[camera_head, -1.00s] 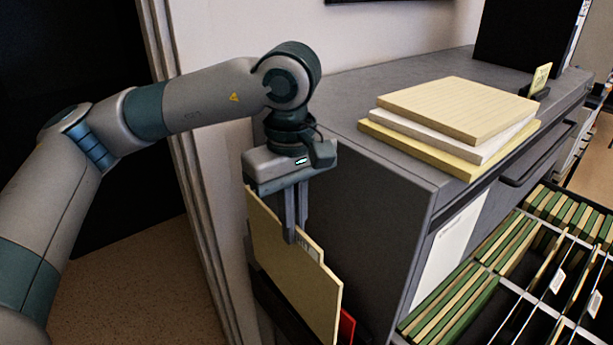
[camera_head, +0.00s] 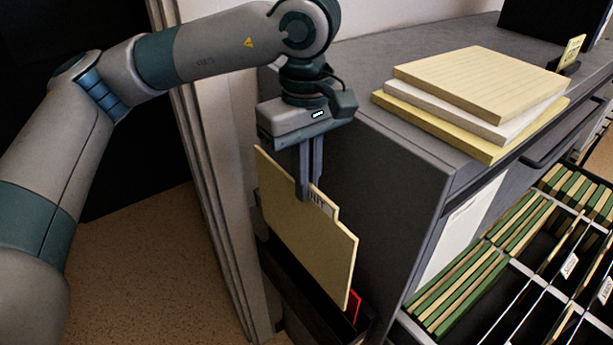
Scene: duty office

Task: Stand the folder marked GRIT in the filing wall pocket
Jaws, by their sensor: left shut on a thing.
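A tan folder (camera_head: 300,235) hangs upright, a little tilted, from my left gripper (camera_head: 304,195). The gripper is shut on its top edge, beside a pale label whose lettering is partly hidden by the fingers; I cannot read the whole word. The black wall pocket (camera_head: 320,325) is on the near side of the grey cabinet, below the folder. A red thing (camera_head: 356,306) shows in it behind the folder's lower corner. The folder's lower edge overlaps the pocket in the picture, and I cannot tell whether it is inside. My right gripper is out of view.
The grey cabinet (camera_head: 390,190) stands right beside the folder. A stack of cream and white pads (camera_head: 480,85) lies on its top. An open drawer with green and tan files (camera_head: 465,290) juts out at the right. A door frame (camera_head: 205,190) is at the left.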

